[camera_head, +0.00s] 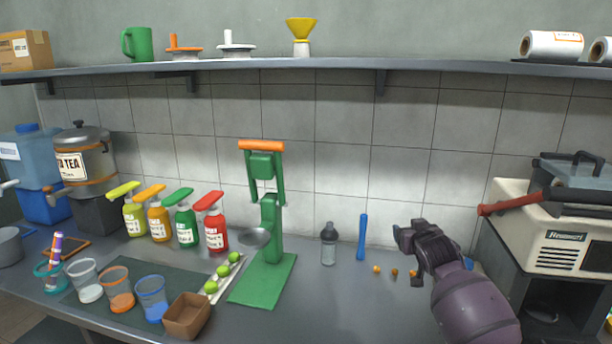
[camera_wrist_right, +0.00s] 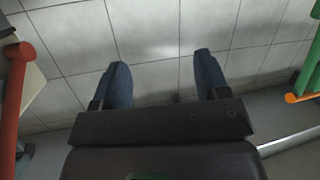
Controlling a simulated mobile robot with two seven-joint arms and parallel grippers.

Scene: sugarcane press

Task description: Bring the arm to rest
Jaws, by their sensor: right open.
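My right arm comes in from the lower right in the head view, with its dark gripper (camera_head: 408,240) raised over the right part of the counter. In the right wrist view the two fingers of this gripper (camera_wrist_right: 160,88) stand wide apart with only tiled wall between them, so it is open and empty. The fingers touch nothing that I can see. My left gripper does not show in either view.
A green press (camera_head: 270,235) with an orange handle stands mid-counter. A bottle (camera_head: 328,245) and a blue stick (camera_head: 362,238) stand left of my gripper. A machine (camera_head: 550,235) with a red handle (camera_head: 510,203) is at right. Sauce bottles and cups fill the left.

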